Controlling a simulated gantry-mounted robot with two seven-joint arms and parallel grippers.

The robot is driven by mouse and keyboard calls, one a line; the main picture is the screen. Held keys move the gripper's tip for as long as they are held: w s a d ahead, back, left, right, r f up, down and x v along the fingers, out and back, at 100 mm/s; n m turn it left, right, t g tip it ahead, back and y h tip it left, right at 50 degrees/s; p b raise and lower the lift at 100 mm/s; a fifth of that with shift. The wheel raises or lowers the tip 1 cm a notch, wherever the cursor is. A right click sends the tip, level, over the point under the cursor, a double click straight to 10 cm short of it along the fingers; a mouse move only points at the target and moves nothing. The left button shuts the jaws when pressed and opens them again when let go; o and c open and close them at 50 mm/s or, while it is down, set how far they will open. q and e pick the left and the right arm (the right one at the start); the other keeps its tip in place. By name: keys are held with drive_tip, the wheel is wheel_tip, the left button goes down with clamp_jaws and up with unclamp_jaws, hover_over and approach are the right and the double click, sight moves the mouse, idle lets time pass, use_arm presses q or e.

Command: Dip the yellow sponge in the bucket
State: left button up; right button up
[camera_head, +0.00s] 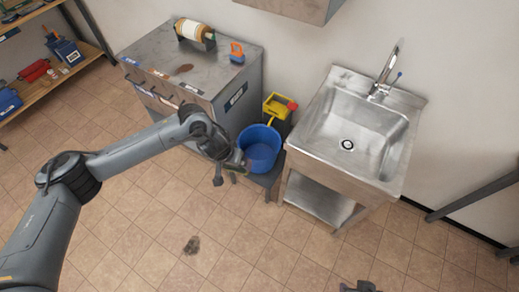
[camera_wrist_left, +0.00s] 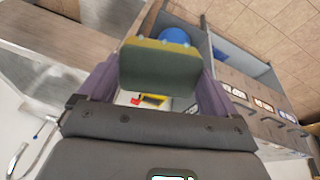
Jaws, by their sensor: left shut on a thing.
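My left gripper (camera_head: 234,160) is at the left side of the blue bucket (camera_head: 262,143) in the head view. In the left wrist view my left gripper (camera_wrist_left: 158,90) is shut on the sponge (camera_wrist_left: 160,68), which shows a dark green face and a yellow edge. The bucket (camera_wrist_left: 175,36) shows beyond the sponge, partly hidden by it. The bucket stands on a low dark stand (camera_head: 268,181); what is inside it is unclear. A dark part, probably my right gripper (camera_head: 358,286), is cut off at the bottom edge; its jaws cannot be made out.
A metal sink (camera_head: 335,160) stands right of the bucket. A grey cabinet (camera_head: 220,75) with an orange item (camera_head: 237,53) and a roll (camera_head: 194,32) on top is at the left. A yellow item (camera_head: 276,106) is behind the bucket. The tiled floor in front is mostly clear.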

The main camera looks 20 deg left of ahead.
sight(236, 169)
use_arm(q)
drive_tip(key=shift+f+b, duration=0.8)
drive_tip(key=shift+f, duration=1.65)
wheel_tip(236, 169, down, 32)
drive_tip(key=b, duration=1.6)
idle(1.4)
drive_tip(key=shift+r, duration=0.1)
wheel_tip(236, 169, up, 4)
drive_tip(key=p, duration=0.4)
drive_tip(key=shift+p, duration=0.35)
